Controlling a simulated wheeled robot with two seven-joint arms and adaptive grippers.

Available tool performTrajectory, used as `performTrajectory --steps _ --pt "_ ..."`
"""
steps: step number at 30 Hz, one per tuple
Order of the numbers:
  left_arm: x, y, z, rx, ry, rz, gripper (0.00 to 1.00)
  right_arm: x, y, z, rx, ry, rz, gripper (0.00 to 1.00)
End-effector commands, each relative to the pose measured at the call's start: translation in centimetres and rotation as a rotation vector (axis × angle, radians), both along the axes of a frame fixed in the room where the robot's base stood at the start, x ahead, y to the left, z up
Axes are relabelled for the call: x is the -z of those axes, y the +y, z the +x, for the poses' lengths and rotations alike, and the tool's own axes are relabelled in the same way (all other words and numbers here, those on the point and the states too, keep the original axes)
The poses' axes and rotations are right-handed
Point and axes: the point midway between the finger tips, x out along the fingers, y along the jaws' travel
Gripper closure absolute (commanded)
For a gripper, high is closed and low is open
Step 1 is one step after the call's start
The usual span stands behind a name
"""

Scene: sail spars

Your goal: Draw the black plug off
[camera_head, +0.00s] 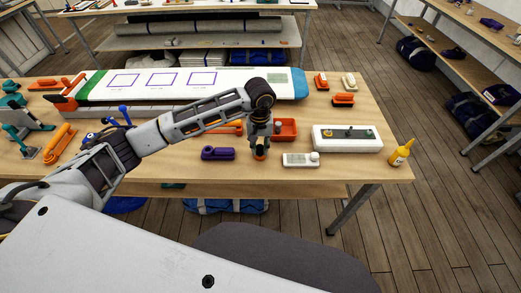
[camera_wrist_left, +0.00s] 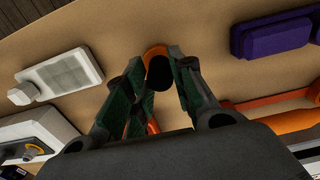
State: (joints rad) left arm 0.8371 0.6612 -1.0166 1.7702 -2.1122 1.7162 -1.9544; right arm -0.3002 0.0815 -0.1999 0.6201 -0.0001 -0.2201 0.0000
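The black plug (camera_wrist_left: 159,72) shows in the left wrist view as a dark, rounded end with an orange rim (camera_wrist_left: 155,49) around its far side. My left gripper (camera_wrist_left: 157,62) points down at it, with one finger on each side. The fingers stand partly apart with the plug between their tips; whether they touch it is hard to tell. In the head view my left gripper (camera_head: 260,142) is low over the front of the table, just above an orange part (camera_head: 260,154). The plug is hidden there. My right gripper is in neither view.
A purple piece (camera_head: 218,153) lies just left of the gripper and a white-grey box (camera_head: 300,159) just right. A red-orange tray (camera_head: 285,129) is behind. The wooden table's (camera_head: 370,176) front edge is close.

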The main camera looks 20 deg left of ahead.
Motion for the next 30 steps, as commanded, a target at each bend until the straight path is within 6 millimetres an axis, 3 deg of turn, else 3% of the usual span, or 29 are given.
performTrajectory --steps 5,30 --pt "0.0 0.0 0.0 0.000 0.000 0.000 1.00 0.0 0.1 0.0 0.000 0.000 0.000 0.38" --pt "-1.2 0.0 0.0 0.000 -0.001 0.000 1.00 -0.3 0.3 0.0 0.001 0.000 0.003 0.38"
